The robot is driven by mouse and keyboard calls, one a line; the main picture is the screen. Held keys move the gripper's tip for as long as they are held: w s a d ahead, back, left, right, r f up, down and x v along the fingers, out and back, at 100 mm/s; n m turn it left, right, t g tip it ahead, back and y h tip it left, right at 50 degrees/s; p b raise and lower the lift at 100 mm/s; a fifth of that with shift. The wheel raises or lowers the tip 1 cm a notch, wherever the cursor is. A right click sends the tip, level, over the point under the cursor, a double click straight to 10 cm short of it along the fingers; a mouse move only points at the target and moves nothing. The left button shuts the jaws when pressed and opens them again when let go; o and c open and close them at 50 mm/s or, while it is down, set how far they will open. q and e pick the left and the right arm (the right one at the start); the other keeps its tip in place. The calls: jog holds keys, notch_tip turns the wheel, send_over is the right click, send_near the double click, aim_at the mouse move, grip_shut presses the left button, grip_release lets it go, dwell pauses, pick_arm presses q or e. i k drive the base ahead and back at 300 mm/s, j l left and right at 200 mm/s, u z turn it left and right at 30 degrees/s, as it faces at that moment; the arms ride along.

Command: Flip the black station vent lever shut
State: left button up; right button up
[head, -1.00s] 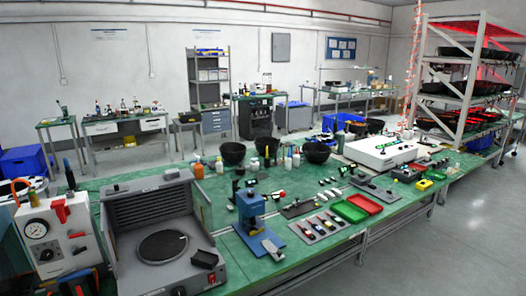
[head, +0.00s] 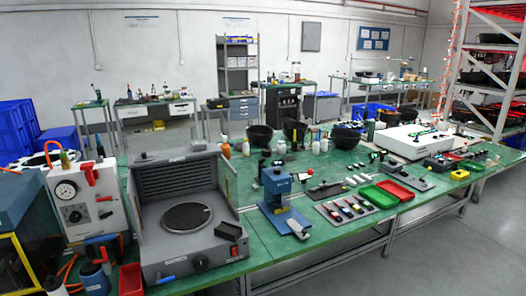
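I cannot single out a black vent lever with certainty. In the head view, a grey station (head: 190,262) with a louvred back wall and a round dark plate (head: 187,217) stands at the front left of the green bench. A black block-like part (head: 229,232) sits at its front right corner, and a red switch (head: 235,251) is on its front. Left of it stands a white gauge panel (head: 85,222) with a red lever (head: 90,174) near its top and smaller red handles. Neither of my grippers is in view.
A blue press (head: 277,189) stands right of the grey station. Green (head: 380,197) and red (head: 394,188) trays, a tool mat and a white box unit (head: 415,142) lie farther right. A dark yellow-edged case (head: 22,235) is at the far left. Floor is clear at the lower right.

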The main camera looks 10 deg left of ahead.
aim_at(101, 215)
jog(key=j, duration=0.6)
jog(key=i+j, duration=0.1)
jog(key=j, duration=0.55)
